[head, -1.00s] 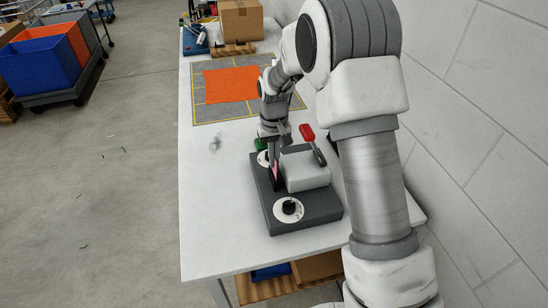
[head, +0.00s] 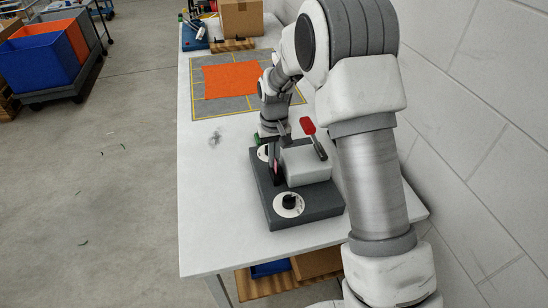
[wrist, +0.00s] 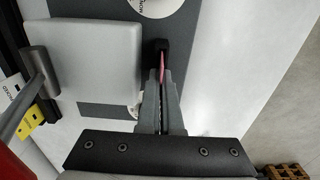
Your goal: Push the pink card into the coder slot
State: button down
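The coder (head: 318,207) is a dark grey base with a light grey block (head: 308,168), white dials and a red-handled lever (head: 308,127). It stands on the white table. My gripper (head: 276,160) is low over the base, close beside the block's left side. In the wrist view my gripper (wrist: 162,82) has its fingers nearly together on the pink card (wrist: 162,66), a thin pink strip between the tips. The card also shows as a small pink sliver in the head view (head: 276,164). A black part lies just ahead of the tips. The slot cannot be made out clearly.
An orange sheet (head: 230,82) lies on a grey mat (head: 208,109) behind the coder. A cardboard box (head: 241,18) stands at the table's far end. A wall (head: 475,110) is on the right. The table left of the coder is clear.

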jog(key=shift+f, duration=0.2)
jog(key=c, duration=1)
grip_release()
jog(key=shift+r, duration=0.1)
notch_tip(320, 180, up, 16)
jog(key=r, duration=0.1)
jog(key=s+d+r+t, duration=0.1)
jog(key=s+d+r, duration=0.3)
jog(key=s+r, duration=0.25)
jog(key=s+d+m+t, duration=0.1)
jog(key=s+d+t, duration=0.1)
jog(key=s, duration=0.9)
jog(key=s+d+m+t, duration=0.1)
jog(key=s+d, duration=0.3)
jog(key=s, duration=0.6)
jog(key=shift+s+d+r+t, duration=0.25)
jog(key=shift+s+d+t, duration=0.15)
jog(key=shift+t, duration=0.4)
